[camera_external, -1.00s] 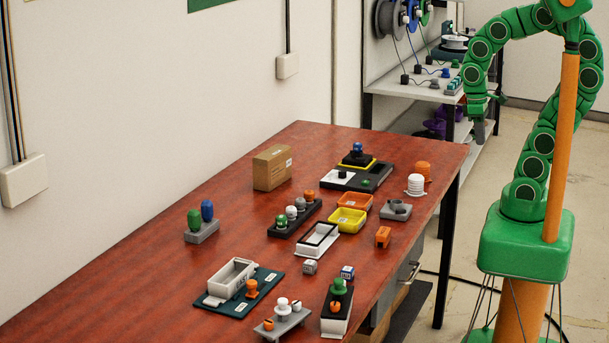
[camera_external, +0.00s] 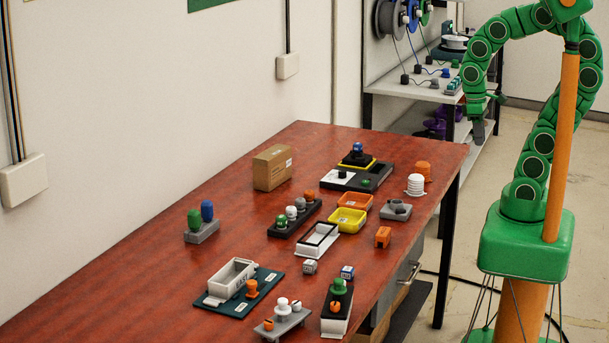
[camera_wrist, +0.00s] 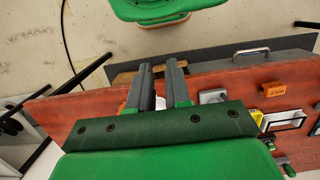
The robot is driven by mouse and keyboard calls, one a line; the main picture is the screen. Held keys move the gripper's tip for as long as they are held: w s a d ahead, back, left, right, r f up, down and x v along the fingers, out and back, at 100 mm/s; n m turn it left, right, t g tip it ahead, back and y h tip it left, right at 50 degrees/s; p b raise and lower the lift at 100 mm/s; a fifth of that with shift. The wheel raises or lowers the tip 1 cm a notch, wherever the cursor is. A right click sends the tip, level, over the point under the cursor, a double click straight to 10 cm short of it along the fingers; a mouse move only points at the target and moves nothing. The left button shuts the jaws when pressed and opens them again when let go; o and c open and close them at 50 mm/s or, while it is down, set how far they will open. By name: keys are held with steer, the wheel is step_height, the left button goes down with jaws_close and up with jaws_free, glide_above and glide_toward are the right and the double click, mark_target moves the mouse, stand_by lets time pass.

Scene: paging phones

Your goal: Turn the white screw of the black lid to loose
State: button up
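A white screw (camera_external: 291,212) stands upright among green, grey and orange ones on a long black block (camera_external: 283,232) in the middle of the table. Farther back, a black lid-like piece (camera_external: 352,160) with a blue knob sits on a yellow frame. In front, a white box has a black top (camera_external: 338,297) with green and orange knobs. I cannot tell which black part is the named lid. My gripper (camera_external: 478,131) hangs beyond the table's right edge, away from these parts. In the wrist view its two grey fingers (camera_wrist: 160,68) are apart, with nothing visibly held.
A white ribbed stack (camera_external: 415,184) and an orange cap (camera_external: 423,169) stand near the table's right edge. Yellow bin (camera_external: 347,219), orange block (camera_external: 382,237) and cardboard box (camera_external: 272,168) also occupy the table (camera_external: 150,290). Its left side has bare room.

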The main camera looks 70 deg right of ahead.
steer(key=shift+o, duration=1.1)
steer(key=w+a+r, duration=0.2)
steer(key=w+a, duration=0.1)
steer(key=w, duration=0.5)
steer(key=shift+w+a+r, duration=0.2)
steer(key=shift+a+r, duration=0.05)
steer(key=shift+a, duration=0.1)
steer(key=w+a+r+t, duration=0.1)
steer(key=w+a+r, duration=0.1)
steer(key=w+a, duration=1.15)
steer(key=w+a+f, duration=0.1)
steer(key=w+a, duration=0.2)
steer(key=a, duration=0.6)
steer(key=w+a+f, duration=0.2)
steer(key=a, duration=0.6)
steer(key=shift+t, duration=0.4)
steer(key=s+a+f, duration=0.2)
steer(key=a+f, duration=0.1)
steer(key=a, duration=0.7)
steer(key=s+a+f, duration=0.3)
steer(key=a, duration=0.8)
steer(key=s+a+f, duration=0.3)
steer(key=a, duration=0.8)
steer(key=shift+s+f, duration=0.1)
steer(key=shift+f, duration=0.1)
steer(key=shift+s+a+f, duration=0.2)
steer(key=shift+s+a, duration=0.05)
steer(key=shift+a, duration=0.15)
steer(key=shift+f, duration=3.85)
